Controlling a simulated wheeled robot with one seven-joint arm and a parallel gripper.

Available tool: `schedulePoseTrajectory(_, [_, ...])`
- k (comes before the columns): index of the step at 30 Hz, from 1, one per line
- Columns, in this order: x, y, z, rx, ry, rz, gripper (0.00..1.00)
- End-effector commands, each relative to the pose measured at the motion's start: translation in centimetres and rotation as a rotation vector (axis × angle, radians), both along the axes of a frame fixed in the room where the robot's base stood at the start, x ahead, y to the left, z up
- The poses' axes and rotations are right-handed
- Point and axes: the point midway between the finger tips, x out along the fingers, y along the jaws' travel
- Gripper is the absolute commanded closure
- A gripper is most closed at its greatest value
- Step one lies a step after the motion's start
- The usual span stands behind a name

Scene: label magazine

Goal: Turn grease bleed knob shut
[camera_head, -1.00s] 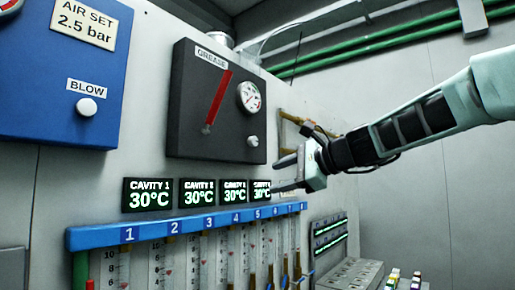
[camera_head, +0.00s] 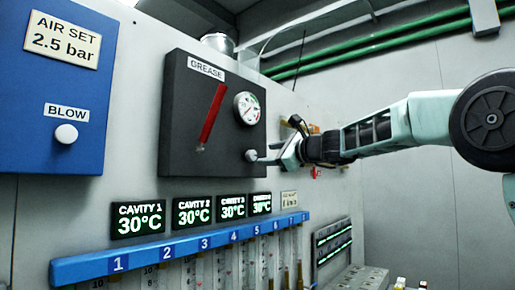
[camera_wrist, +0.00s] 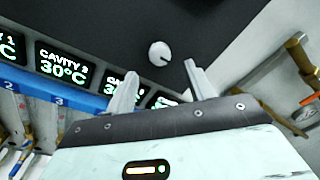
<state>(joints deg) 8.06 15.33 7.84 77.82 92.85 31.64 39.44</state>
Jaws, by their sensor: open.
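The grease bleed knob (camera_head: 251,155) is a small pale round knob at the lower right of the dark GREASE panel (camera_head: 185,130). In the wrist view the knob (camera_wrist: 159,53) shows a dark line on its face. My gripper (camera_head: 268,158) is just right of the knob in the head view. In the wrist view my gripper (camera_wrist: 160,69) is open, its fingers apart below and either side of the knob, which sits slightly beyond the tips. Nothing is held, and I cannot tell whether a finger touches the knob.
Cavity displays (camera_head: 191,210) and a blue numbered rail (camera_head: 150,254) lie below. Brass piping (camera_wrist: 301,55) is at the right in the wrist view.

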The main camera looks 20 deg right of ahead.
Motion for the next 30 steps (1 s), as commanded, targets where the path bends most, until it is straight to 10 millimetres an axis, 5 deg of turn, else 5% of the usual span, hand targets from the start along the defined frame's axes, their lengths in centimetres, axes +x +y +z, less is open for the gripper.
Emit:
schedulePoseTrajectory(9, [4.2,2.6,0.2,0.000,0.001,0.002,0.47])
schedulePoseTrajectory(22, [4.9,3.0,0.0,-0.001,0.000,0.001,0.47])
schedulePoseTrajectory(27, [4.9,3.0,0.0,-0.001,-0.001,0.001,0.91])
schedulePoseTrajectory(30, [4.9,3.0,0.0,-0.002,-0.001,0.001,0.91])
